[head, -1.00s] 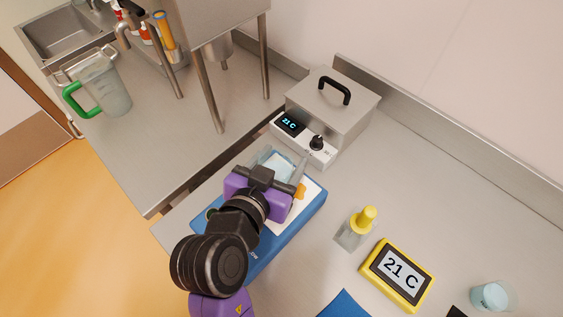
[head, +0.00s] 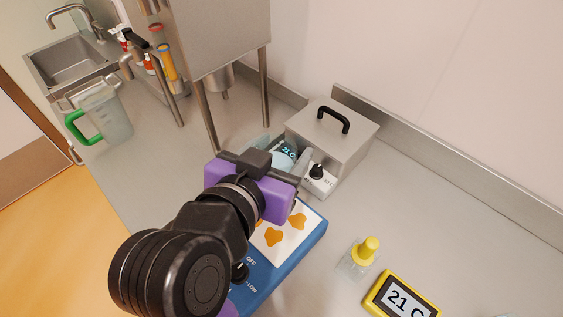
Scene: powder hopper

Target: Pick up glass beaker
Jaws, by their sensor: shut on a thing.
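The glass beaker (head: 283,163), clear with pale blue contents, shows just beyond my gripper (head: 282,156) in the head view. My gripper is shut on it, with one finger on each side. My purple gripper body and dark wrist hide much of the beaker. It appears held above the far end of the blue hotplate (head: 316,238), in front of the steel water bath; I cannot tell its exact height.
The lidded water bath (head: 335,135) stands right behind the beaker. A yellow-topped bottle (head: 363,258) and a yellow 21 C display (head: 402,299) are at the lower right. A steel hopper stand (head: 232,45) and green-handled jug (head: 103,117) are left.

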